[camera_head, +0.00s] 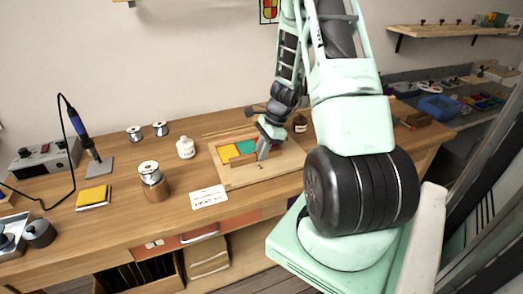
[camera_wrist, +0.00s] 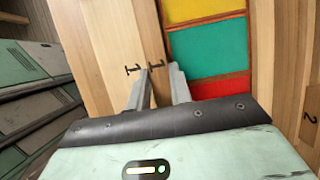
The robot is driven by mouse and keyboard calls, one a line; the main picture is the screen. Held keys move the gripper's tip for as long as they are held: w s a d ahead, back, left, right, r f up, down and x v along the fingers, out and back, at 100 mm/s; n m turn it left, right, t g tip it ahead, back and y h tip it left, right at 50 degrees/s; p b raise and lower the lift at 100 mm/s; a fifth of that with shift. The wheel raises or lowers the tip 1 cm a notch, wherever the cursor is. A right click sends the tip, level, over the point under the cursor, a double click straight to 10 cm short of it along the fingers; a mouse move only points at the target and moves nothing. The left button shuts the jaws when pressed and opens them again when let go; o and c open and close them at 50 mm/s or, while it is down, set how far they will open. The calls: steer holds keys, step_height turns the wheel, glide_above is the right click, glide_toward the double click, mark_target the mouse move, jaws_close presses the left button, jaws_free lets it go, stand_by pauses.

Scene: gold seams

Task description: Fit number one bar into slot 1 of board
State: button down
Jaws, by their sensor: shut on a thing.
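The wooden board (camera_head: 236,183) lies on the workbench and holds yellow, teal and red panels with brown strips around them. In the wrist view, a pale wooden bar marked 1 (camera_wrist: 148,28) runs along the panels' left side, and the board's own printed 1 (camera_wrist: 133,69) is just left of it. My gripper (camera_wrist: 160,72) is shut on this bar near its marked end; it also shows over the board in the head view (camera_head: 264,154). The bar lines up with the slot 1 edge, but I cannot tell how deep it sits. My fingers hide its near end.
A white label card (camera_head: 209,197) lies in front of the board. A white bottle (camera_head: 186,148), a copper-coloured tin (camera_head: 153,182) and a yellow pad (camera_head: 94,197) stand to the left. A soldering iron station (camera_head: 45,160) is at far left. A brown bottle (camera_head: 300,123) stands behind my gripper.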

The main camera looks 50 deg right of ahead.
stand_by(0.3)
steer(key=c, duration=0.7)
jaws_free()
steer(key=shift+r, duration=0.1)
steer(key=shift+r+p, duration=3.05)
steer(key=shift+r, duration=0.45)
